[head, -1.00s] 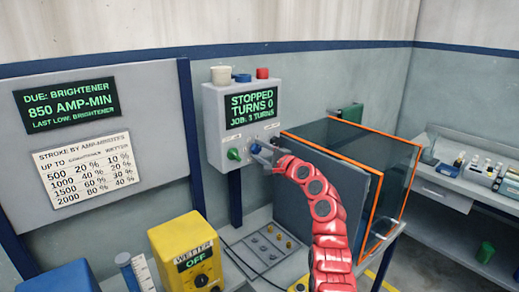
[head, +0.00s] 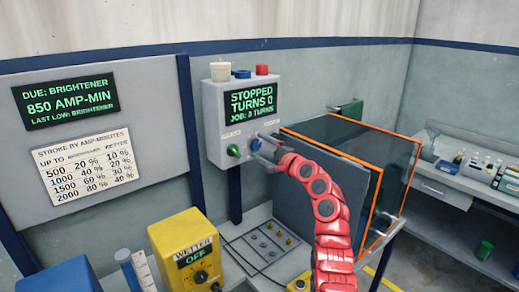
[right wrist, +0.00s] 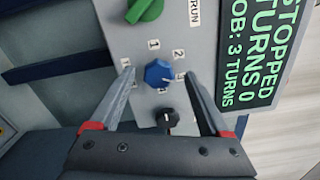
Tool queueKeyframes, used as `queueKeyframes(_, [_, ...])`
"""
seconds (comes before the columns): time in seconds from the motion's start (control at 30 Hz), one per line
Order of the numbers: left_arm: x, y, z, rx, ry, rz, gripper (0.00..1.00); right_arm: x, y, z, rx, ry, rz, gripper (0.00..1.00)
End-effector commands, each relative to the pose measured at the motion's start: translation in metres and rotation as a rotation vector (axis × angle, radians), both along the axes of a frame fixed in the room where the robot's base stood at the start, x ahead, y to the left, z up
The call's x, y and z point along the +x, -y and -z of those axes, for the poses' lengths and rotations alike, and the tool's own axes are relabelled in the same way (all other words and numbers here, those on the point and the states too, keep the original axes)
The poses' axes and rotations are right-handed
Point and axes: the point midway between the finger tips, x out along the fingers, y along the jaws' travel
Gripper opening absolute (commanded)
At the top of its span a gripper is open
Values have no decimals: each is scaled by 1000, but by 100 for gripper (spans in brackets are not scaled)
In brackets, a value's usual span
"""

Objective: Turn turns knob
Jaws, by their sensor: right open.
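The grey control box (head: 211,110) on the wall has a screen (head: 251,105) reading STOPPED, TURNS 0, JOB: 3 TURNS. A green knob (head: 233,150) and a blue knob (head: 255,144) are on its lower face. In the right wrist view the blue knob (right wrist: 159,73) has numbers around it, including 1 and 2. The green knob (right wrist: 144,9) is above it and a black knob (right wrist: 167,120) below. My right gripper (right wrist: 159,76) is open, its fingers on either side of the blue knob with gaps showing. It also shows in the head view (head: 265,150). My left gripper is not in view.
A clear tank with orange edges (head: 383,200) stands close to the right of my right arm. A yellow WETTER box (head: 178,240) reads OFF at lower left. A grey board (head: 150,90) with a stroke chart hangs at left.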

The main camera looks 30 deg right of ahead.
Motion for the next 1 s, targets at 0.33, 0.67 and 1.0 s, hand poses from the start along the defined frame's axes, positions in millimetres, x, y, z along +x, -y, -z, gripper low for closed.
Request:
queueKeyframes(0.33, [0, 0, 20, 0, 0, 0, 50, -76, 7, 6, -1, 0, 5, 80])
queueKeyframes(0.67, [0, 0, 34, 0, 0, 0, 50, -147, 12, 4, 1, -3, 2, 80])
queueKeyframes(1.0, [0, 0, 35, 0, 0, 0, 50, -162, 12, 3, 2, -5, 0, 80])
